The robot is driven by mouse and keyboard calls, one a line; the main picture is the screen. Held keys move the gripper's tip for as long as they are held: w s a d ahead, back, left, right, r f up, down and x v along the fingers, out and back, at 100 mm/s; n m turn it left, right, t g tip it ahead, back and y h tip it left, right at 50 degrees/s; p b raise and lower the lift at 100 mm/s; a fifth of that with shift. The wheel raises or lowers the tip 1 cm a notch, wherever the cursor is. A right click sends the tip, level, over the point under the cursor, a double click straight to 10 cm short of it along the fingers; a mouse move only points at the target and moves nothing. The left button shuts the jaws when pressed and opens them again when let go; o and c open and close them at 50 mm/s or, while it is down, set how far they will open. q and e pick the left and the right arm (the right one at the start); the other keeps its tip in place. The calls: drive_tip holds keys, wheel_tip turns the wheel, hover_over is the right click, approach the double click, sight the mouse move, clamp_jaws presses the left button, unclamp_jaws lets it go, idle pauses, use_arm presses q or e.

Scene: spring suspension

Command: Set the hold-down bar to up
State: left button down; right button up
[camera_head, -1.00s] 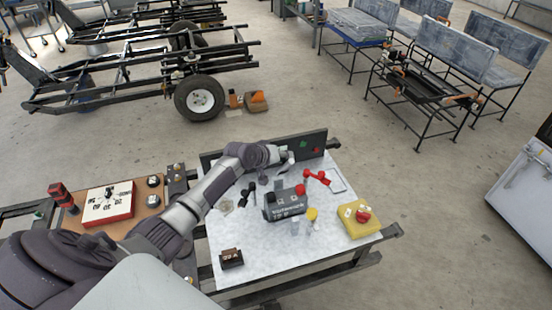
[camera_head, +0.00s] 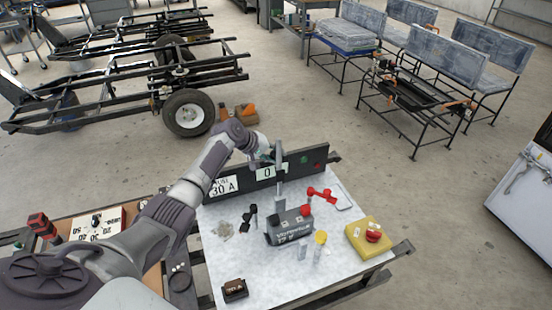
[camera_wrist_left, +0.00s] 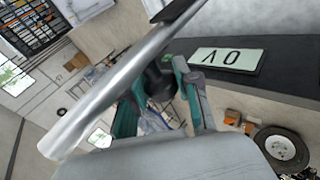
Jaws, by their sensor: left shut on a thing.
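The hold-down bar (camera_head: 280,188) is a grey metal bar that stands about upright behind the dark battery-like block (camera_head: 290,230) on the white-topped bench. In the left wrist view, a long metal bar (camera_wrist_left: 105,98), which looks like the same one, runs diagonally close to the camera. My left gripper (camera_head: 270,154) is at the bar's upper part, in front of the black panel. Its teal fingers (camera_wrist_left: 160,92) are shut on the bar around a dark part; the exact contact is partly hidden. My right gripper is not in view.
The black panel (camera_head: 312,170) with number signs stands along the bench's back edge. A red clamp (camera_head: 322,194), a yellow box with a red button (camera_head: 369,240), a yellow-capped bottle (camera_head: 320,240) and a small brown block (camera_head: 234,289) are on the bench. The bench top's front middle is clear.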

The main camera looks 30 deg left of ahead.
use_arm(q)
drive_tip(key=shift+w+a, duration=0.1)
drive_tip(key=shift+a, duration=0.15)
drive_tip(key=c, duration=0.8)
unclamp_jaws()
drive_tip(key=shift+f, duration=0.1)
drive_tip(key=v, duration=1.2)
drive_tip(key=shift+d, duration=0.1)
